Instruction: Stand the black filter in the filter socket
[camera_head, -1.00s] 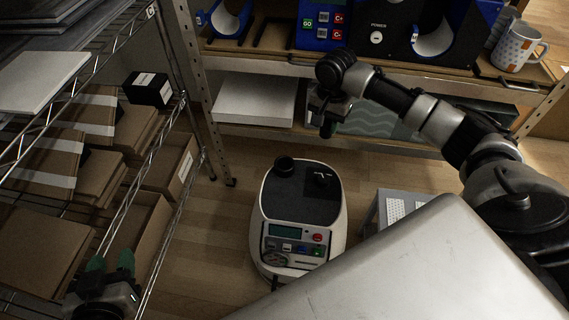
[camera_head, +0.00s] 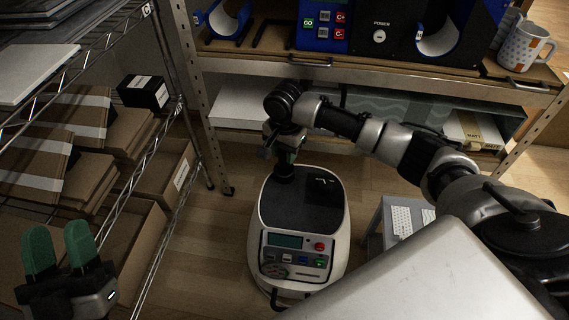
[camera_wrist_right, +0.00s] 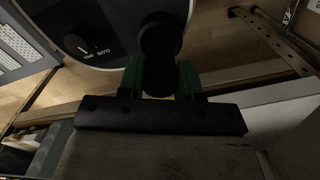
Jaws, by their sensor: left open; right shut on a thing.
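My right gripper (camera_head: 284,157) is over the rear left of the dark deck of a white machine (camera_head: 300,203), its green fingers pointing down. The right wrist view shows the fingers (camera_wrist_right: 159,79) shut on a black piece, the black filter (camera_wrist_right: 158,76). Just beyond the fingers is a round, wider black part (camera_wrist_right: 160,38); I cannot tell whether it is the filter's end or the socket. The head view shows this black stub (camera_head: 285,175) directly below the fingertips. Contact between filter and socket is hidden. My left gripper (camera_head: 60,252) is open and empty at lower left.
A wire shelf with cardboard boxes (camera_head: 180,172) stands at left. A grey stool (camera_head: 400,215) is right of the machine. Floor is clear left of the machine.

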